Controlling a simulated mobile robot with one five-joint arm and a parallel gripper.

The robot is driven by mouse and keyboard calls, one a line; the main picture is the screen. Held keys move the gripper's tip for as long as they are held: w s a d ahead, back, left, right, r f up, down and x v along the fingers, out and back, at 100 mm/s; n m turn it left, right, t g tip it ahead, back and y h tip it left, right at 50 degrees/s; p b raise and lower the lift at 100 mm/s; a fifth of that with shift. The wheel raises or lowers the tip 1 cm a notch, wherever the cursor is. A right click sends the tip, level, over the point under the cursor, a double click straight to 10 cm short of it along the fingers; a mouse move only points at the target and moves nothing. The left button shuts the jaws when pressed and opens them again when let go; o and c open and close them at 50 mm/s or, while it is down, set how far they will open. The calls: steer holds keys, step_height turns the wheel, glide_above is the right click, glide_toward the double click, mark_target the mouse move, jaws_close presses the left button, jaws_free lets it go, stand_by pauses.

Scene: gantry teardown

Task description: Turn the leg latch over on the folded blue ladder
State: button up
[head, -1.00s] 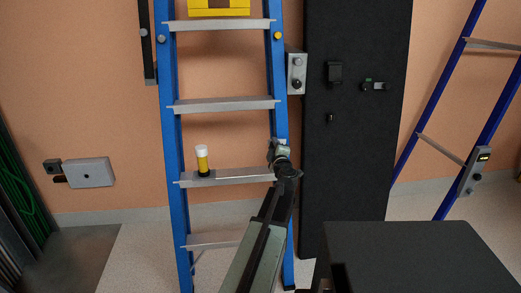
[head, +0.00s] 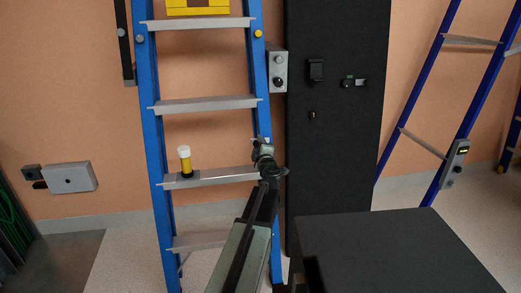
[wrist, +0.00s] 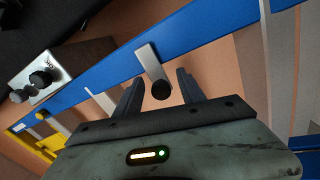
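The blue ladder (head: 150,120) with grey steps stands upright by the wall in the head view. Its blue rail (wrist: 215,28) crosses the wrist view diagonally. The leg latch (wrist: 149,58) is a short silver bar with a dark round knob, set on that rail. My gripper (wrist: 160,78) is open, with its two dark fingers on either side of the latch's knob end. I cannot tell whether either finger touches it. In the head view my gripper (head: 263,147) is at the right rail, just above a step, and mostly hides the latch.
A yellow cylinder with a white cap (head: 185,162) stands on the ladder step left of my gripper. A grey box with knobs (head: 278,70) and a dark panel (head: 335,140) are right of the ladder. Another blue ladder (head: 418,100) stands farther right.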

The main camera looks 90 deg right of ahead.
steer(key=shift+a, duration=0.15)
steer(key=s+a, duration=0.1)
steer(key=a, duration=0.6)
steer(key=shift+a, duration=0.2)
steer(key=shift+w, duration=0.1)
